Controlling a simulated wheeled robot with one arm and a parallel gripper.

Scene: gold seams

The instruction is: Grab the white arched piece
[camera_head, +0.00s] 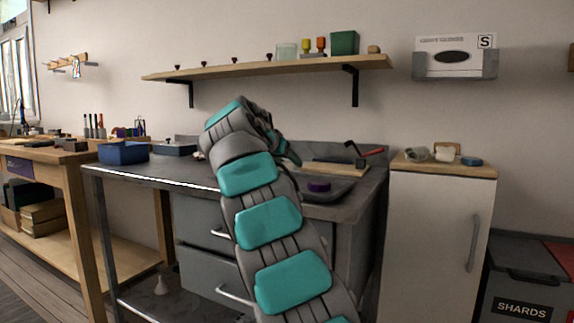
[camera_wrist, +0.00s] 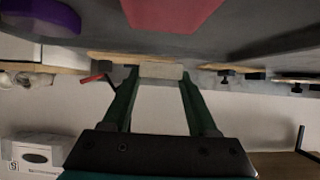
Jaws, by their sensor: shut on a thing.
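My gripper (camera_wrist: 160,76) shows in the wrist view with two green fingers. They are shut on a pale, off-white piece (camera_wrist: 160,71) lying across between the fingertips. I take it for the white arched piece, though its arch does not show from this angle.
A purple round thing (camera_head: 318,186) and a red-handled tool (camera_head: 372,152) are on the bench's right side. A blue box (camera_head: 123,153) stands left. A wall shelf (camera_head: 270,68) hangs above. A white cabinet (camera_head: 430,230) with small items stands right.

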